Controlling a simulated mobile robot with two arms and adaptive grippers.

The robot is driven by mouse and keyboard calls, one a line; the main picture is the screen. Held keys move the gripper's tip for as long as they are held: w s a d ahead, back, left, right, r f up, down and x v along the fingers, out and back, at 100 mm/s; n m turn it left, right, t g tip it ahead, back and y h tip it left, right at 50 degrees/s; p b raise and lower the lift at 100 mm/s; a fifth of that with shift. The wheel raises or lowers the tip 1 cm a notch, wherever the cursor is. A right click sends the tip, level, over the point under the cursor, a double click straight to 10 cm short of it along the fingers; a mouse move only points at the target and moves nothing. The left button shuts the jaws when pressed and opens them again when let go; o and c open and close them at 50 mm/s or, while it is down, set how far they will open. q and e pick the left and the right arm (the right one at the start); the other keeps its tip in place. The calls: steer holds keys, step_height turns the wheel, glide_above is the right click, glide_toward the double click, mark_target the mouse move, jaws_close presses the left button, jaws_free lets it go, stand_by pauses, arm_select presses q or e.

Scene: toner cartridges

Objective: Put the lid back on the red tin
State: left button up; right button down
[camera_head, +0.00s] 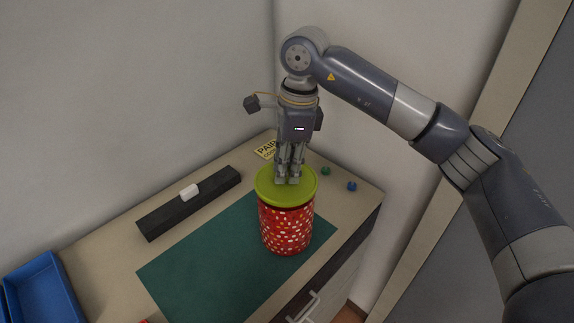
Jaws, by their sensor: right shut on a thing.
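The red tin (287,229) with white dots stands upright on the dark green mat (213,264). The yellow-green lid (264,189) is level at the top of the tin, over its opening. I cannot tell whether it is fully seated. My right gripper (288,180) points straight down from above and is shut on the lid's middle, where the fingers hide the grip point. My left gripper is not in view.
A black bar (205,205) with a white block (189,192) on it lies along the wall. A blue tray (45,289) is at the left. A yellow sign (266,150), a green cap (325,170) and a blue cap (352,186) are behind the tin. The mat's left part is clear.

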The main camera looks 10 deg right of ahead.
stand_by(0.6)
stand_by(0.3)
steer(key=c, duration=1.3)
jaws_free()
steer(key=shift+c, duration=0.2)
steer(key=shift+o, duration=0.5)
steer(key=o, duration=0.4)
steer(key=shift+r+p, duration=1.7)
steer(key=shift+r, duration=1.75)
